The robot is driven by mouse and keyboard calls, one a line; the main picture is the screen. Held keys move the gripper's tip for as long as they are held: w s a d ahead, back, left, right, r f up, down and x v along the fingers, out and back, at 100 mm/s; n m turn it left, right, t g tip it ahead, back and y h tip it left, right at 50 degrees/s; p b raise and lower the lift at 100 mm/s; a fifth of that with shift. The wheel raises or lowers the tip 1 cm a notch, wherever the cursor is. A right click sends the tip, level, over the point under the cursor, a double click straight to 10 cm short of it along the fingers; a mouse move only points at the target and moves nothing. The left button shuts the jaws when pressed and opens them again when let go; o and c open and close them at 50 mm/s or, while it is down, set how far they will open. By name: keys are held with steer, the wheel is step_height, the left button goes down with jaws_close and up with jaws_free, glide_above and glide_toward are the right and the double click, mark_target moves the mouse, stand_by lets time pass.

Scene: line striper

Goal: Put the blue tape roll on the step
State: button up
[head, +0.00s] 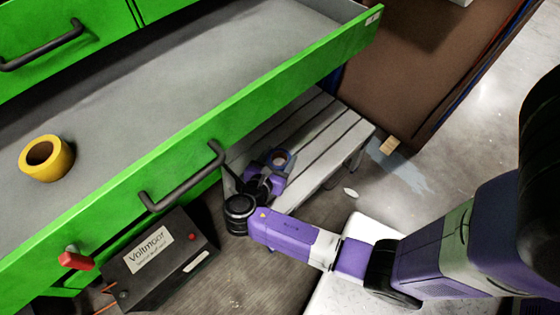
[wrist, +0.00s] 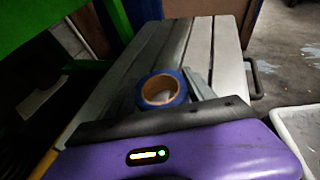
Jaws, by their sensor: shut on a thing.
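The blue tape roll (head: 281,157) has a blue outside and a tan core. It also shows in the wrist view (wrist: 162,90), between the fingers, with its hole facing the camera. My gripper (head: 273,170) is shut on it. The step (head: 325,145) is a low grey slatted bench beneath the open green drawer. In the wrist view the step (wrist: 227,55) fills the background behind the roll. The roll is over the step's near part; I cannot tell whether it touches the slats. The drawer hides part of the step.
The green drawer (head: 130,190) stands open above the step, with a yellow tape roll (head: 47,158) in it. A black Voltmoor box (head: 160,262) is at the lower left. A brown panel (head: 420,70) stands behind the step. The step's right slats are clear.

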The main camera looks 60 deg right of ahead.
steer(key=shift+f, duration=0.9)
steer(key=shift+r, duration=0.1)
steer(key=o, duration=1.4)
steer(key=shift+a+r, duration=0.15)
steer(key=shift+a, duration=0.1)
steer(key=p+v, duration=0.4)
steer(key=v, duration=0.6)
steer(key=shift+r, duration=0.1)
steer(key=shift+s+a+r, duration=0.15)
steer(key=shift+a, duration=0.55)
